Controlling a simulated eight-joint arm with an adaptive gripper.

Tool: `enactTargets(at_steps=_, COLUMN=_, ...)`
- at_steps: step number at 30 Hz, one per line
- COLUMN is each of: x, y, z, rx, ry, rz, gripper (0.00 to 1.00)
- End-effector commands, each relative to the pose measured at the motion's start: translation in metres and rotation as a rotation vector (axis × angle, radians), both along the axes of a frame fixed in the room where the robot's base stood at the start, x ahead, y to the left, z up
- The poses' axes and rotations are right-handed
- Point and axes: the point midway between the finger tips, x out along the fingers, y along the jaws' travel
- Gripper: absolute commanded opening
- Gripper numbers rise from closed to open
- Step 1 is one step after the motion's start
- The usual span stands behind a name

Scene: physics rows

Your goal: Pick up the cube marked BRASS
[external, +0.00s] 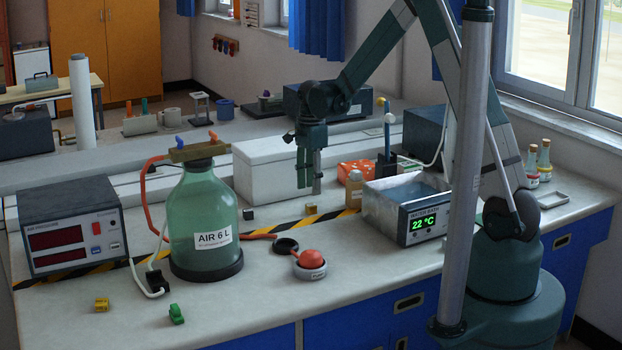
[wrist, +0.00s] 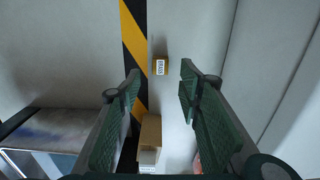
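A small brass-coloured cube (external: 311,209) lies on the bench next to the black and yellow tape in the external view.
A dark cube (external: 248,213), a yellow block (external: 102,304) and a green block (external: 176,314) lie on the bench. The green bottle (external: 205,215) stands left, a white box (external: 275,167) behind, a small brown bottle (external: 354,192) and the water bath (external: 412,210) right.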

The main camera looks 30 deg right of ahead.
Motion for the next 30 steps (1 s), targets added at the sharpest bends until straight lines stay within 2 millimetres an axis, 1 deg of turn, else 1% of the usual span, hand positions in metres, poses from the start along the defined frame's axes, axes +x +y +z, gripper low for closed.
enactTargets(at_steps=6, x=0.001, y=0.0, z=-0.017, rx=0.0, ry=0.0, rz=0.0, gripper=0.35)
enactTargets(at_steps=9, x=0.0, y=0.0, z=-0.023, rx=0.0, ry=0.0, rz=0.0, gripper=0.35)
enactTargets(at_steps=19, x=0.0, y=0.0, z=-0.024, rx=0.0, ry=0.0, rz=0.0, gripper=0.35)
enactTargets(at_steps=23, x=0.0, y=0.001, z=-0.028, rx=0.0, ry=0.0, rz=0.001, gripper=0.35)
enactTargets(at_steps=26, x=0.001, y=0.001, z=-0.036, rx=0.0, ry=0.0, rz=0.001, gripper=0.35)
enactTargets(at_steps=30, x=0.001, y=0.003, z=-0.053, rx=0.0, ry=0.0, rz=0.001, gripper=0.35)
